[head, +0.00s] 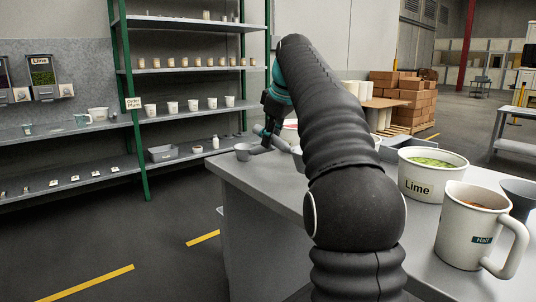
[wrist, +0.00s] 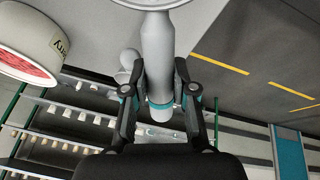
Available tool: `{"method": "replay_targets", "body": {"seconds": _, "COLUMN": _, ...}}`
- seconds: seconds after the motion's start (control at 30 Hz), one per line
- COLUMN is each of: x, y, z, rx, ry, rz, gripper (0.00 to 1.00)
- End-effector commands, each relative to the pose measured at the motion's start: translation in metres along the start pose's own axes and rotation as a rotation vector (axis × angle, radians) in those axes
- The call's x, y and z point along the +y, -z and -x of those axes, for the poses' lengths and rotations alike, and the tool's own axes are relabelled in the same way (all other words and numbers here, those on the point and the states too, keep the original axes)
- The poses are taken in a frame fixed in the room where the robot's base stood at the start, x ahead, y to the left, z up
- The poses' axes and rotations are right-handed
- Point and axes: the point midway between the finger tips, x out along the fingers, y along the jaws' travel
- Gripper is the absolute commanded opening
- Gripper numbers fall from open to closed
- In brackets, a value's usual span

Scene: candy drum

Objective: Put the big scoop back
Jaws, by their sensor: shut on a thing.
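The big scoop is grey, with a pale handle (wrist: 157,50) and a teal band near its end. My gripper (wrist: 158,100) is shut on this handle in the wrist view. The scoop's bowl is mostly cut off at the top edge there. My arm hides part of that area. I cannot tell whether the scoop touches the counter.
A smaller grey scoop (wrist: 126,68) lies beside the held handle. A Cherry tub (wrist: 32,45) stands near. On the grey counter (head: 262,182) are a Lime tub (head: 430,178) and a handled Half cup (head: 468,228). Shelves (head: 70,125) stand at left; the floor between is clear.

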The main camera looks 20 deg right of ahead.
Motion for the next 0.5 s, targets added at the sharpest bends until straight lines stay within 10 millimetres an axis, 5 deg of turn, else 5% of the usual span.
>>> {"method": "replay_targets", "body": {"seconds": 0.5, "x": -0.012, "y": -0.009, "z": -0.043, "rx": 0.001, "ry": 0.001, "rz": 0.002, "gripper": 0.00}}
